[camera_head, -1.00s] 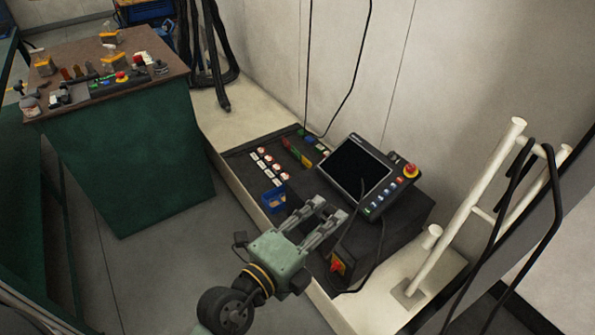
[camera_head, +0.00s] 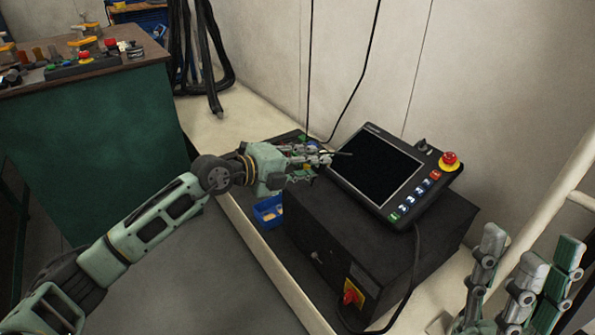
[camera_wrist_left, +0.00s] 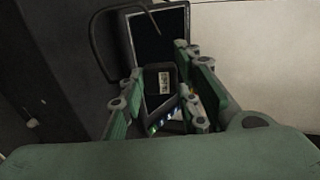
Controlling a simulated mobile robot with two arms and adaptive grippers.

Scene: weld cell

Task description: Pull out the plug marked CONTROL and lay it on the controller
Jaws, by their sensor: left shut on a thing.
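My left gripper (camera_head: 322,160) is at the left end of the black controller (camera_head: 345,232), just left of the tablet-like pendant (camera_head: 375,167). It is shut on a dark plug (camera_wrist_left: 163,86) with a small pale label, seen between the fingers in the left wrist view. The label is too small to read. A thin dark piece sticks out past the fingertips in the head view. The row of labelled plugs behind my left gripper is mostly hidden by it. My right gripper (camera_head: 525,280) is at the lower right with its fingers apart and empty.
The pendant has a red emergency knob (camera_head: 449,160) and coloured keys. A red-yellow switch (camera_head: 352,296) is on the controller's front. A blue bin (camera_head: 267,211) stands left of the controller. A green bench (camera_head: 95,140) is at left, and a white rail (camera_head: 560,200) at right.

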